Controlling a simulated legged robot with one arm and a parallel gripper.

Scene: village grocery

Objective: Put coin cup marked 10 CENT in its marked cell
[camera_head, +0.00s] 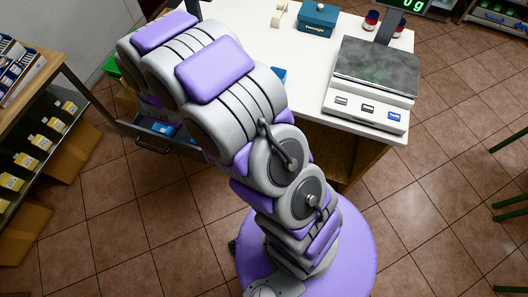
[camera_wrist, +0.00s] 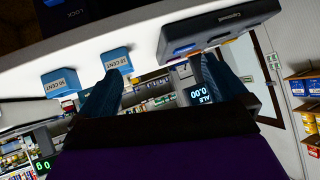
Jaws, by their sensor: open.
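Two small blue coin cups show in the wrist view, both with white labels ending in CENT. One cup (camera_wrist: 60,83) is at the left and the other cup (camera_wrist: 116,60) is nearer the middle; their numbers are too small to read surely. My gripper (camera_wrist: 158,70) is open, its two dark blue fingers spread wide with nothing between them. The nearer cup lies just beyond the left fingertip, outside the gap. In the head view an open grey drawer (camera_head: 150,143) with blue items in it shows at the counter's left, partly behind my arm. My gripper is hidden there. No marked cell can be made out.
The white counter (camera_head: 262,42) carries a scale (camera_head: 366,82) at right and a teal box (camera_head: 317,19) at the back. A shelf with yellow-labelled goods (camera_head: 35,140) stands at left. A dark grey unit (camera_wrist: 222,28) is close to the right finger.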

